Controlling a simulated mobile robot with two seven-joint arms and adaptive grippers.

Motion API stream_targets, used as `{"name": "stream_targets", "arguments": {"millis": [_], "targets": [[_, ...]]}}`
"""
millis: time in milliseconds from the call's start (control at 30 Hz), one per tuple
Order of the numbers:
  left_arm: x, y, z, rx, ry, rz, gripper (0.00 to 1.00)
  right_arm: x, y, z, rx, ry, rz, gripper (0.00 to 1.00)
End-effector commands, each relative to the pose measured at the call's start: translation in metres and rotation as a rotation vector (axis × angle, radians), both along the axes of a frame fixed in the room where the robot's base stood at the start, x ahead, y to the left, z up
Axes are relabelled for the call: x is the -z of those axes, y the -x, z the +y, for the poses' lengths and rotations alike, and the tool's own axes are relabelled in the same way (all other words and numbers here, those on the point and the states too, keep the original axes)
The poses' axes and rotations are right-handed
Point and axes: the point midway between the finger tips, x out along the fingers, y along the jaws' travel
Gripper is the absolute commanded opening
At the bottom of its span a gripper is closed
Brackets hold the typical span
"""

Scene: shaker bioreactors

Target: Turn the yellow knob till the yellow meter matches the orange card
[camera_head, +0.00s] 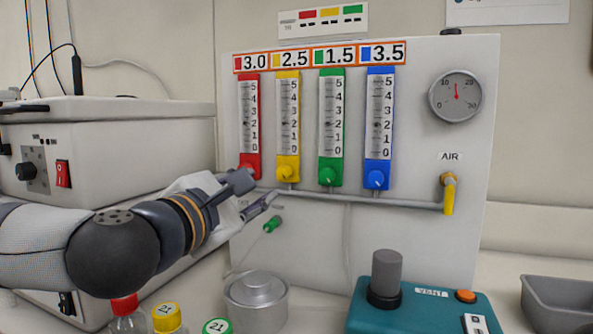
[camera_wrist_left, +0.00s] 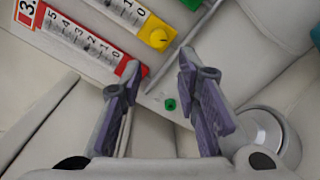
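The yellow meter (camera_head: 288,128) is an upright scale marked 0 to 5. A dark mark shows near its 2, too small to tell whether it is the float. The yellow knob (camera_head: 287,173) is at its foot, and also shows in the wrist view (camera_wrist_left: 157,38). The orange-framed card (camera_head: 288,59) above it reads 2.5. My left gripper (camera_head: 254,193) is left of and below the yellow knob, by the foot of the red meter (camera_head: 249,128). In the wrist view its fingers (camera_wrist_left: 157,70) are apart and empty, short of the knob.
The green meter (camera_head: 331,128) and blue meter (camera_head: 379,128) stand to the right. A grey pipe (camera_head: 335,199) runs under the meters to a yellow AIR valve (camera_head: 448,194). A green fitting (camera_head: 272,224) and a metal lidded pot (camera_head: 256,300) are below. A teal unit (camera_head: 424,312) stands front right.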

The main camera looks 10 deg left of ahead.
Motion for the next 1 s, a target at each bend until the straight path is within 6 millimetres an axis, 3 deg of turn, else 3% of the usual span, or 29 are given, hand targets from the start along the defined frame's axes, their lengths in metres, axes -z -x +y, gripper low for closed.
{"name": "stream_targets", "arguments": {"millis": [133, 400, 500, 633, 900, 1000], "targets": [[0.001, -0.02, -0.004, 0.0, -0.002, 0.003, 0.3, 0.0, 0.002, 0.0, 0.0, 0.0, 0.005, 0.21], [0.002, -0.087, -0.018, 0.0, -0.003, 0.002, 0.3, 0.001, 0.002, 0.0, 0.0, 0.0, 0.007, 0.21], [0.001, -0.103, -0.021, 0.001, -0.003, 0.0, 0.3, 0.0, 0.001, 0.0, 0.0, 0.0, 0.003, 0.21], [0.001, -0.115, -0.023, 0.002, -0.003, -0.001, 0.3, -0.001, 0.0, 0.0, 0.0, 0.0, 0.0, 0.21], [0.001, -0.117, -0.024, 0.003, -0.003, 0.0, 0.3, -0.001, 0.0, 0.0, 0.0, 0.0, 0.0, 0.21], [0.001, -0.117, -0.024, 0.002, -0.003, 0.0, 0.07, -0.001, 0.0, 0.0, 0.0, 0.0, 0.0, 0.21]]}}
